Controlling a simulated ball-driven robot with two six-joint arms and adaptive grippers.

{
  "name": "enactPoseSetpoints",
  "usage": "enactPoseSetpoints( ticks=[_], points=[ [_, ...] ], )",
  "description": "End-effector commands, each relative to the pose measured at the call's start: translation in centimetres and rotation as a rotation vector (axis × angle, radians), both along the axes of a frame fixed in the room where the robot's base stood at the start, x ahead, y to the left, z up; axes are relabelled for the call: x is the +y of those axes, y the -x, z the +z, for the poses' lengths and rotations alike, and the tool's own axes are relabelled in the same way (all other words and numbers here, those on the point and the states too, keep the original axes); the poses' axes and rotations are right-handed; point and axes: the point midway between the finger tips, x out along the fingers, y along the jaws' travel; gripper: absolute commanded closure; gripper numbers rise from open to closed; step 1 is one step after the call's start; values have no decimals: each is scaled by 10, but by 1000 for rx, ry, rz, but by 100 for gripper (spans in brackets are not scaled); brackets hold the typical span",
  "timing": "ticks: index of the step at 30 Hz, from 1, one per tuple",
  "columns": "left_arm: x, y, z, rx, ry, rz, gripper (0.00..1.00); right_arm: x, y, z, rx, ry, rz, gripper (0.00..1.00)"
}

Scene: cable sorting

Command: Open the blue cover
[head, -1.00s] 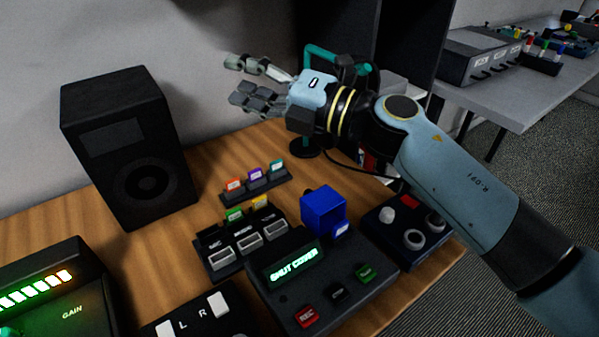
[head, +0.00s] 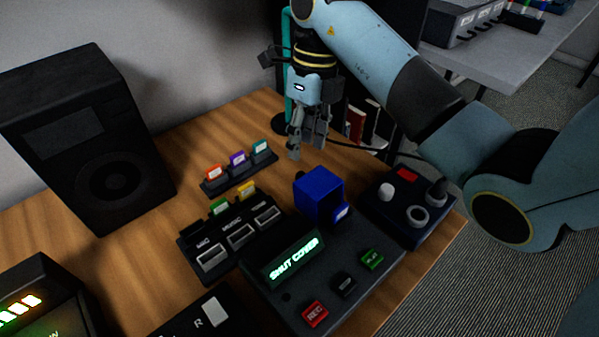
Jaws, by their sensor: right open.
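The blue cover (head: 318,193) is a box-like cap at the back of the dark control console (head: 300,295). A small labelled blue tab (head: 341,213) shows at its front right. The cover looks raised, and its inside is hidden. The console's green display (head: 293,260) reads "SHUT COVER". My right gripper (head: 303,148) is open and empty, pointing down behind and a little left of the blue cover, apart from it. My left gripper is not in view.
A black speaker (head: 85,140) stands at the left. A rack with coloured tabs (head: 238,172) and a slotted module (head: 232,240) lie left of the cover. A knob box (head: 408,205) sits close on its right. Bare wood shows behind.

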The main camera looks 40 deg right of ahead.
Motion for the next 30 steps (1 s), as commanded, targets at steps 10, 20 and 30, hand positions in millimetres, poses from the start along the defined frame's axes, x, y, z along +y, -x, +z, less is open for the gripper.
enactPoseSetpoints(
  ticks=[10, 20, 30],
  points=[
    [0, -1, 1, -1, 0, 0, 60, 11, 3, -55, 0, -3, 1, 57],
    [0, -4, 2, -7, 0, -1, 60, 11, 3, -63, -3, -2, 0, 57],
    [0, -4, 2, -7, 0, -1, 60, 11, 3, -62, -3, -2, 0, 94]
  ],
)
